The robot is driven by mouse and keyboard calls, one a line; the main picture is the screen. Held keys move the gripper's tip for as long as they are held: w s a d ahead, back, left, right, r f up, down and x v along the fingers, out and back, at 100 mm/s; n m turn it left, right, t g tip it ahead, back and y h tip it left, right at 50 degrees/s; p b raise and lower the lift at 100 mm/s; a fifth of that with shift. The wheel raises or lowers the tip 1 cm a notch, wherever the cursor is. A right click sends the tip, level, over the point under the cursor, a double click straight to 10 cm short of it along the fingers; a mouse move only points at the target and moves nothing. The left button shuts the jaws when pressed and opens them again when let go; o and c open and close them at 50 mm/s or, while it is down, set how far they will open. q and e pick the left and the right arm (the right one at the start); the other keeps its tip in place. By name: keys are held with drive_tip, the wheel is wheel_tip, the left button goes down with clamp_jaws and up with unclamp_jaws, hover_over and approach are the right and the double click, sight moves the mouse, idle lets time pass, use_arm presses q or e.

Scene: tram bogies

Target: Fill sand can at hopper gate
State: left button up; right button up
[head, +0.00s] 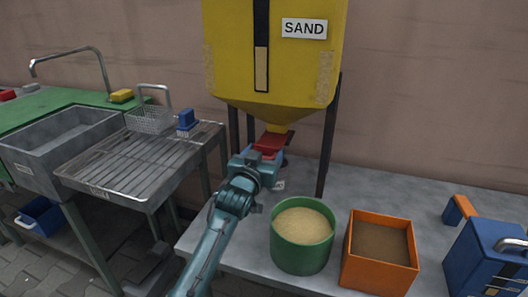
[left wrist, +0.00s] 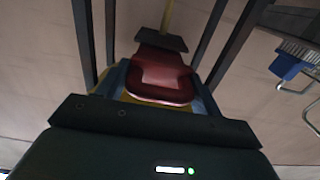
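The yellow hopper (head: 275,60) marked SAND stands on dark legs. A red gate piece (head: 270,144) sits under its outlet and also shows in the left wrist view (left wrist: 162,75). My left gripper (head: 262,158) is at this piece. In the left wrist view its blue fingers lie on both sides of the red piece, which fills the gap. A narrow yellow strip (left wrist: 167,16) shows beyond a dark plate; I cannot tell if it is running sand. A green round can (head: 301,240) with pale sand stands on the table, right of my left arm. My right gripper is not in view.
An orange box (head: 379,252) with darker fill stands right of the green can. A blue case (head: 488,258) and an orange-and-blue item (head: 458,211) are farther right. A metal sink (head: 65,150) and drain rack (head: 140,165) stand left.

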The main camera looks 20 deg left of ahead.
use_arm(q)
drive_tip(key=shift+o, duration=0.6)
drive_tip(key=shift+d, duration=0.15)
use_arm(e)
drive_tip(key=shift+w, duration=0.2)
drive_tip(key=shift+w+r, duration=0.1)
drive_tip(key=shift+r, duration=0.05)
use_arm(q)
drive_tip(key=s+p, duration=0.2)
drive_tip(key=s, duration=1.1)
drive_tip(key=shift+a, duration=0.25)
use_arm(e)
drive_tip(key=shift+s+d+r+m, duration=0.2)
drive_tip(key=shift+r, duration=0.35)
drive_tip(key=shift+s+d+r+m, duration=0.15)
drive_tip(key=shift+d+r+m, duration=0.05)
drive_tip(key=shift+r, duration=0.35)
use_arm(q)
drive_tip(key=shift+s, duration=0.1)
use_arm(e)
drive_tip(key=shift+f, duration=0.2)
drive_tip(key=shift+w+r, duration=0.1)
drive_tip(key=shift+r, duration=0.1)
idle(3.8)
